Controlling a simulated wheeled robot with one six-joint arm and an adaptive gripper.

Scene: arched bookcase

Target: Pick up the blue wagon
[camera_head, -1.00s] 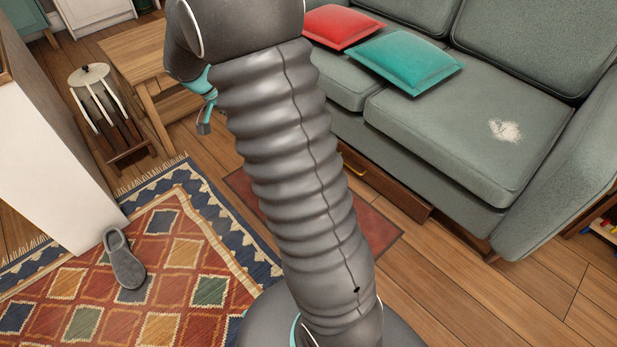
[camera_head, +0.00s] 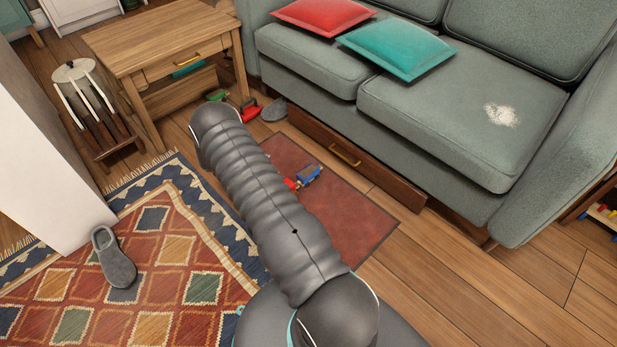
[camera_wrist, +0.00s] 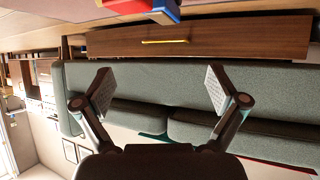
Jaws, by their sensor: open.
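The blue wagon (camera_head: 309,175) is small and sits on the dark red mat (camera_head: 350,215) in front of the sofa. A red piece (camera_head: 290,184) is right beside it, partly hidden by my arm. In the wrist view, which is upside down, the blue wagon (camera_wrist: 165,13) and the red piece (camera_wrist: 124,5) are cut off at the top edge. My gripper (camera_wrist: 160,90) is open and empty, its two fingers spread wide, with the wagon outside the gap between them. My arm hides the gripper in the head view.
The grey-green sofa (camera_head: 450,125) has a wooden drawer (camera_head: 350,160) with a brass handle under it. A wooden side table (camera_head: 165,60) stands at the back left, with red and green items (camera_head: 250,110) on the floor beside it. A grey slipper (camera_head: 114,258) lies on the patterned rug (camera_head: 165,270).

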